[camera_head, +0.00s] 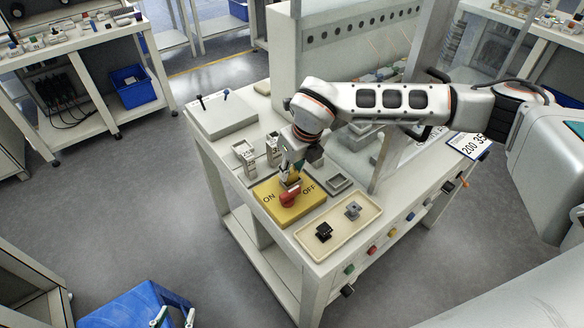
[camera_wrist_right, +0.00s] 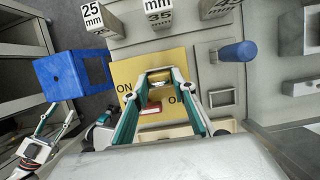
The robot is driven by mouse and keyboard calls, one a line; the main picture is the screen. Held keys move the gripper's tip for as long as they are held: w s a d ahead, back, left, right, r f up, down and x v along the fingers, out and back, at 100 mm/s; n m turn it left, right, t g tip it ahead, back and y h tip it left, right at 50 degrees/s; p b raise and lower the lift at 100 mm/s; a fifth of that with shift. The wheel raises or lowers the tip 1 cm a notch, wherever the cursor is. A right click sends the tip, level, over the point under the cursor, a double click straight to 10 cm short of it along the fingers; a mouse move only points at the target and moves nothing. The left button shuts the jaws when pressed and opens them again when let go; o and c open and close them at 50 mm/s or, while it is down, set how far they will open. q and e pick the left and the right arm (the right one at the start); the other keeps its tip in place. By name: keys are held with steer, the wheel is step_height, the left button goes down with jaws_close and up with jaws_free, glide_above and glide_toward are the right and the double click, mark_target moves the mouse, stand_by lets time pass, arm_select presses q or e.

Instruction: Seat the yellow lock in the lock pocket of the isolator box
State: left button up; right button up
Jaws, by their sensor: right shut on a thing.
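The yellow isolator box (camera_head: 311,208) lies on the bench, lettered ON and OFF, with a red handle (camera_head: 290,199) on top. It also shows in the right wrist view (camera_wrist_right: 125,72). My right gripper (camera_wrist_right: 160,76) is over the box and shut on the small yellow lock (camera_wrist_right: 158,73), which sits between its fingertips. In the head view the lock (camera_head: 292,178) is close above the red handle, partly hidden. I cannot tell whether it touches the box; the lock pocket is not clearly visible. My left gripper (camera_head: 174,317) is open and empty at lower left, away from the bench.
A beige tray (camera_head: 340,241) holds a black connector (camera_head: 323,232) and a grey one (camera_head: 352,210). A small grey square frame (camera_head: 340,183) lies right of the box. Marked blocks (camera_wrist_right: 158,14) stand behind it. A blue bin (camera_wrist_right: 75,75) is beyond the bench edge.

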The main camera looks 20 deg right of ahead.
steer(key=shift+f, duration=0.15)
steer(key=o, duration=1.2)
steer(key=shift+r, duration=0.5)
steer(key=b+v, duration=0.1)
steer(key=v, duration=1)
steer(key=shift+s+d+r, duration=0.1)
steer(key=shift+s+r, duration=0.1)
steer(key=shift+s+f, duration=0.1)
